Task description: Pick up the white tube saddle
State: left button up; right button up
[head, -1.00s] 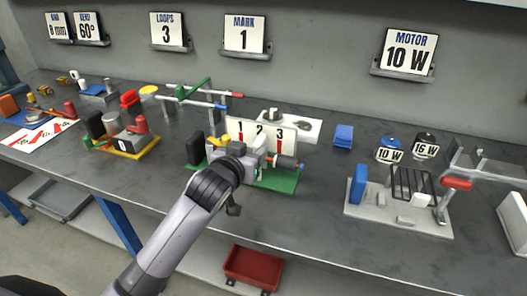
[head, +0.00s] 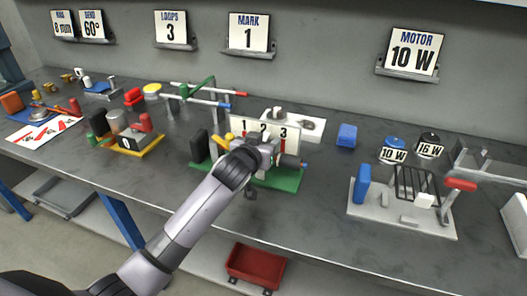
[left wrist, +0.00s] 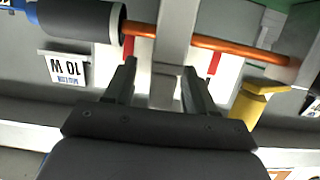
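My left gripper (head: 268,147) is over the green-based fixture (head: 285,181) with the 1-2-3 panel (head: 240,125) in the head view; the wrist hides much of it. In the left wrist view my left gripper (left wrist: 160,68) is open, its two dark fingers apart. A copper tube (left wrist: 228,47) runs across beyond the fingertips. A pale upright piece (left wrist: 174,45) crosses the tube between the fingers; I cannot tell for sure whether it is the white tube saddle. No contact shows. My right gripper is not in view.
A black cylinder (left wrist: 75,20) holds the tube's left end, and a yellow post (left wrist: 258,100) stands right of the fingers. A black block (head: 198,147) is at the fixture's left. A caged grey fixture (head: 385,219) is to the right. Clear bench lies between them.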

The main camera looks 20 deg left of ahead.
pick_arm(q)
grip_shut()
